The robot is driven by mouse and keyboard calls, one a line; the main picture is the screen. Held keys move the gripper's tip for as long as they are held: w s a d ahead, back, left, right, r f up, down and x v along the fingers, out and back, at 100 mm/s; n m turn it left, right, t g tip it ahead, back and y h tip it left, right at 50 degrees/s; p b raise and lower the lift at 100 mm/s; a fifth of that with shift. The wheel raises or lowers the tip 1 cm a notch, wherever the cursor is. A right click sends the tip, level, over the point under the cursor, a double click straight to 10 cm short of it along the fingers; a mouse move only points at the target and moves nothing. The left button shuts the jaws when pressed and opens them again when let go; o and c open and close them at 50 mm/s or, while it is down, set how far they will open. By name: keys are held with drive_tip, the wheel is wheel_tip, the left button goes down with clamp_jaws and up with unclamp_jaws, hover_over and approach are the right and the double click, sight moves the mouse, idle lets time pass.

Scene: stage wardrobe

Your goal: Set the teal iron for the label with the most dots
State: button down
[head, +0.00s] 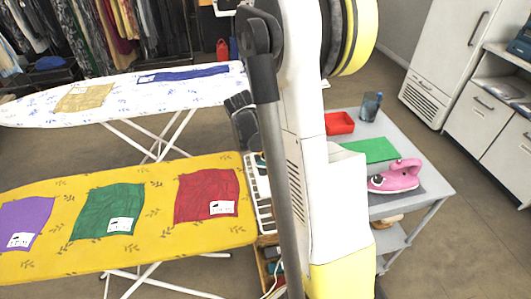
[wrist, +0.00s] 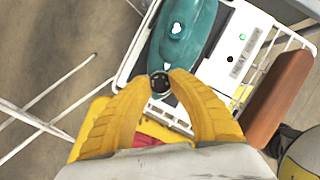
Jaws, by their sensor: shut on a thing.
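In the wrist view the teal iron (wrist: 186,32) rests on a white stand (wrist: 228,75) marked with small lettering and a green light. My gripper (wrist: 160,88) has its yellow fingers shut on a small round black dial (wrist: 159,81) at the near end of the iron. The dial's setting is too small to read. In the head view cloths lie on the yellow board: purple (head: 25,218), green (head: 107,210) and red (head: 206,193), each with a white label. The label marks are too small to count. My arm hides my gripper and most of the iron there.
A white ironing board (head: 30,113) behind holds a gold cloth (head: 84,98) and a blue cloth (head: 185,74). A wire rack surrounds the stand.

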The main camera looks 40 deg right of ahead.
drive_tip(key=m+g, duration=0.2)
drive_tip(key=m, duration=0.3)
drive_tip(key=shift+w+m, duration=0.15)
drive_tip(key=shift+m, duration=0.15)
drive_tip(key=m+g+y, duration=0.1)
drive_tip(key=m, duration=0.3)
drive_tip(key=shift+d+g, duration=0.1)
drive_tip(key=shift+g, duration=0.3)
drive_tip(key=m+y, duration=0.1)
drive_tip(key=m, duration=0.1)
drive_tip(key=m+g+p, duration=0.1)
drive_tip(key=m, duration=0.2)
drive_tip(key=shift+y, duration=0.4)
drive_tip(key=shift+d+m+y, duration=0.1)
drive_tip(key=shift+m+y, duration=0.6)
drive_tip(key=shift+m, duration=1.3)
drive_tip(key=c, duration=1.1)
unclamp_jaws()
drive_tip(key=shift+c, duration=0.2)
drive_tip(key=shift+w, duration=0.1)
